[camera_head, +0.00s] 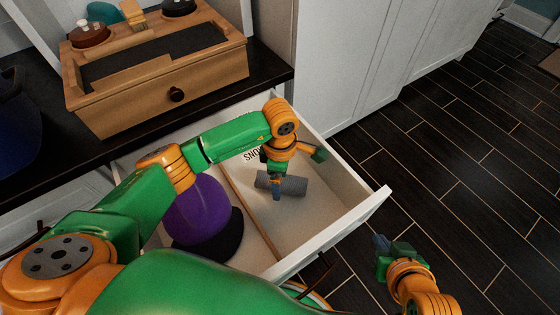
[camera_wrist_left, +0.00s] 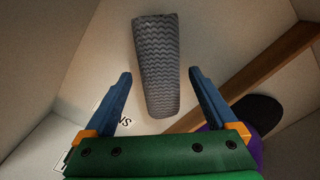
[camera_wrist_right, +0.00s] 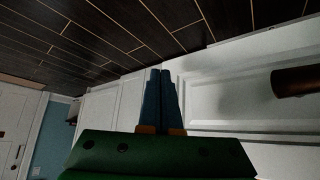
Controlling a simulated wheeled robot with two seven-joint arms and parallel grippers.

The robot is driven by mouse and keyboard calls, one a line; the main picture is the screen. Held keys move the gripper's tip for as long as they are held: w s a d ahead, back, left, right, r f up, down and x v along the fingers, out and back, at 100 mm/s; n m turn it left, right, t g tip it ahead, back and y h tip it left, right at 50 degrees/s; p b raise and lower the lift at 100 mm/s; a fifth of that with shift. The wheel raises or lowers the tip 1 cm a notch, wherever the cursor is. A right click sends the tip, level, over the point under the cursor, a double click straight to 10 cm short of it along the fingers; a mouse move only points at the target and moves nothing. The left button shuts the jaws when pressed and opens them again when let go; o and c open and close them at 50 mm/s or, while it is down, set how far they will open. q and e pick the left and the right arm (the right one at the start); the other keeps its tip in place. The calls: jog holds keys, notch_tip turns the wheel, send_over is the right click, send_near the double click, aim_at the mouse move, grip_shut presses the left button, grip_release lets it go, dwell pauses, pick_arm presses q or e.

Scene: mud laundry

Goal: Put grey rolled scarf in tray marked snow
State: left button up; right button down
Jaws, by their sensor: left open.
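The grey rolled scarf (camera_head: 291,186) lies in the right compartment of the open white drawer (camera_head: 290,225). Dark lettering (camera_head: 252,155), upside down and partly covered, marks this compartment; part of it shows in the left wrist view (camera_wrist_left: 122,121). My left gripper (camera_head: 277,190) reaches down over the scarf. In the left wrist view its fingers (camera_wrist_left: 160,76) are spread, with the zigzag-patterned scarf (camera_wrist_left: 158,60) between and beyond the tips, a gap on each side. My right gripper (camera_head: 380,242) is outside the drawer, its fingers (camera_wrist_right: 160,72) together and empty.
A wooden divider (camera_head: 247,213) separates the compartments. A purple rounded thing with a black brim (camera_head: 197,212) fills the left one. A wooden box (camera_head: 155,85) stands on the black counter above. Dark floor (camera_head: 470,160) is clear at right.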

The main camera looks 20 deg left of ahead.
pick_arm(q)
notch_tip(320, 180, up, 4)
jog(key=shift+f+p, duration=0.1)
jog(key=shift+p, duration=0.7)
notch_tip(320, 180, up, 8)
jog(key=p, duration=0.2)
pick_arm(e)
jog(key=s+d+f+g+h, duration=0.1)
jog(key=s+f+g, duration=0.4)
jog(key=f, duration=0.5)
jog(key=shift+s+d+f, duration=0.25)
jog(key=shift+s+d, duration=0.25)
jog(key=shift+s, duration=0.6)
